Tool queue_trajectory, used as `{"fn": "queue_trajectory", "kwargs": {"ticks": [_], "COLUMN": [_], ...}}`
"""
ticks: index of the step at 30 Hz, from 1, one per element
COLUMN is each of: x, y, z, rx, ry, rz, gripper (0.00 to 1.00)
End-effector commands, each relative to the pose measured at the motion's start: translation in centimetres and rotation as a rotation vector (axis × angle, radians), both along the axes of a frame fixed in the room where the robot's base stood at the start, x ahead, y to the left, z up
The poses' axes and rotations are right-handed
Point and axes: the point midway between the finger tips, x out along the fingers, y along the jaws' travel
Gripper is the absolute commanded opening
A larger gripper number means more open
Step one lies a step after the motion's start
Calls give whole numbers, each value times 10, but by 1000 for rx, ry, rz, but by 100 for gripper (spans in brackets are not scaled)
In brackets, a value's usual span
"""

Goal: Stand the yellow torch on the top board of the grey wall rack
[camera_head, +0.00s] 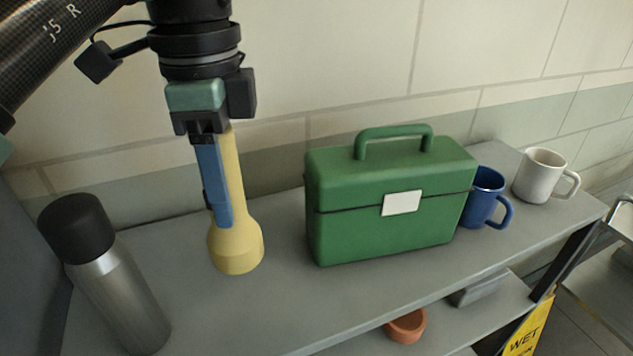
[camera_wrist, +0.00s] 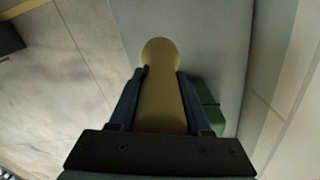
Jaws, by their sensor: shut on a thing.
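The yellow torch (camera_head: 236,240) is upright with its wide end down, over the top board (camera_head: 285,310) of the grey wall rack, between the steel flask and the green box. Its wide end is at or very near the board; I cannot tell if it touches. My gripper (camera_head: 222,205) points down and is shut on the torch's handle, with a blue finger along its side. In the wrist view, the torch (camera_wrist: 162,100) lies between both fingers of my gripper (camera_wrist: 163,77).
A steel flask with a black cap (camera_head: 115,290) stands left of the torch. A green lunch box (camera_head: 350,235), a blue mug (camera_head: 480,205) and a white mug (camera_head: 538,175) stand to the right. An orange bowl (camera_head: 407,327) is on a lower board. Bare board lies in front of the torch.

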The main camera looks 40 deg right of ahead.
Motion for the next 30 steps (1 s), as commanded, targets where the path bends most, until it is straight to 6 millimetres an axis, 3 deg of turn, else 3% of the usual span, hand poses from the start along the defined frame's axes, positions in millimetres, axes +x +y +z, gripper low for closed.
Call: {"fn": "queue_trajectory", "kwargs": {"ticks": [5, 12, 24, 30], "x": [0, -1, -1, 0], "y": [0, 0, 1, 0], "z": [-6, -48, -94, -100], "rx": [0, -1, 1, -1], "ry": [1, 3, 0, -2], "rz": [-1, 1, 2, 2], "gripper": [0, 0, 0, 0]}}
